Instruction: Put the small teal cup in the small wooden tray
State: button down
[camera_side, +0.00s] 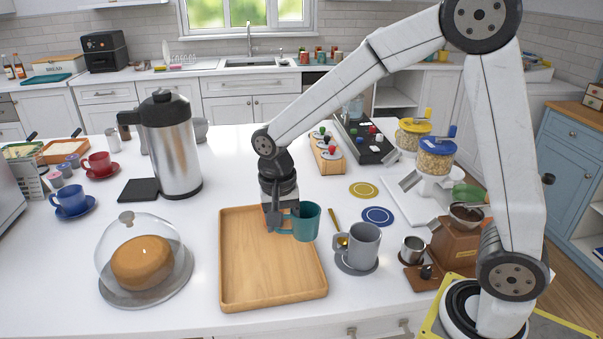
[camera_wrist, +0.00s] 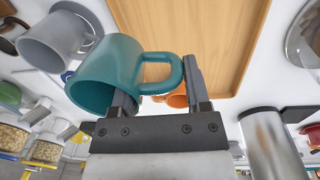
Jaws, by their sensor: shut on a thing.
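The teal cup (camera_side: 309,224) is held by its handle in my gripper (camera_side: 275,225). The cup also shows in the wrist view (camera_wrist: 108,72), where its handle lies between the two fingers (camera_wrist: 160,88). The cup looks roughly upright and appears raised, at the right side of the wooden tray in the side view. The light wooden tray (camera_side: 262,297) lies on the white counter, its front part bare; it also shows in the wrist view (camera_wrist: 205,25). A small orange thing (camera_wrist: 177,100) shows past the handle, mostly hidden by the gripper.
A grey mug (camera_side: 364,243) on a saucer stands right of the tray. A glass-domed cake (camera_side: 142,262) stands to its left. A steel carafe (camera_side: 175,150) is behind left. A gold coaster (camera_side: 363,190), blue coaster (camera_side: 378,216) and coffee grinder (camera_side: 458,235) are at right.

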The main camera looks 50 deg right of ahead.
jog(key=shift+w+a+f, duration=0.2)
jog(key=shift+w+f, duration=2.8)
jog(key=shift+w, duration=0.05)
jog(key=shift+w+f, duration=0.2)
jog(key=shift+f, duration=1.65)
jog(key=shift+f, duration=0.1)
jog(key=shift+c, duration=0.3)
grip_release()
notch_tip(320, 180, up, 12)
jog(key=shift+w+a, duration=0.3)
jog(key=shift+a, duration=0.05)
